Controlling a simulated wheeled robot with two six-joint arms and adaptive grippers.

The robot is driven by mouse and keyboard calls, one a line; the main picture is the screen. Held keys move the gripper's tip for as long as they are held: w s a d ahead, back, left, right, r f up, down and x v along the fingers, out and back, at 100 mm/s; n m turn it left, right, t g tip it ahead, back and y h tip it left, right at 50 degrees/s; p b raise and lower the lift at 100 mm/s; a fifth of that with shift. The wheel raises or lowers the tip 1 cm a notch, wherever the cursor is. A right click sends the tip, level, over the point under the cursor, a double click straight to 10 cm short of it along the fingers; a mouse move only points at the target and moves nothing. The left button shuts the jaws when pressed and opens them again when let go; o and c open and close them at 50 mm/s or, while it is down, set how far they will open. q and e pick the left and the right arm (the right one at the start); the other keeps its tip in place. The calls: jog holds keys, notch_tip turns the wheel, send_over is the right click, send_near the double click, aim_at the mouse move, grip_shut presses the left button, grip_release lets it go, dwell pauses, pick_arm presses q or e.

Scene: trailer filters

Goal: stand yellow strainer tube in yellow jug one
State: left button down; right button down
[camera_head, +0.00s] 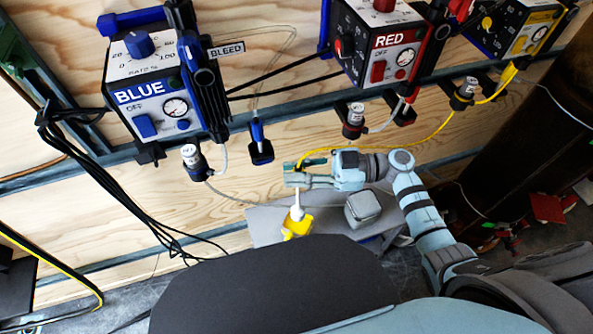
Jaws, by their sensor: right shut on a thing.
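The yellow strainer tube (428,137) runs as a thin yellow hose from the filter at the yellow unit down to my right gripper (293,174). My right gripper is shut on the tube's end, above a small yellow jug (297,224) on a grey surface. A pale, narrow piece (298,203) shows between the gripper and the jug top. I cannot tell whether it is the strainer end or the jug's neck, nor whether anything is inside the jug. My left gripper is out of view.
A grey block-shaped container (363,207) stands right of the jug on a grey surface (264,225). Blue (158,92), red (378,42) and yellow (512,25) units hang on the wooden wall with filters and hoses below. Black cables hang at the left.

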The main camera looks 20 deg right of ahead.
jog(key=b, duration=0.7)
send_over(297, 210)
notch_tip(297, 210, down, 10)
jog(key=shift+w+r, duration=0.15)
jog(key=shift+r, duration=0.1)
notch_tip(297, 210, down, 3)
jog(key=shift+r+b, duration=0.1)
jog(key=shift+b, duration=0.95)
jog(key=shift+f+b, duration=0.3)
jog(key=shift+f, duration=0.15)
jog(key=shift+f+b, duration=0.35)
jog(key=shift+f, duration=0.15)
jog(key=shift+f+b, duration=0.7)
jog(key=shift+f, duration=0.2)
jog(key=c, duration=1.4)
grip_release()
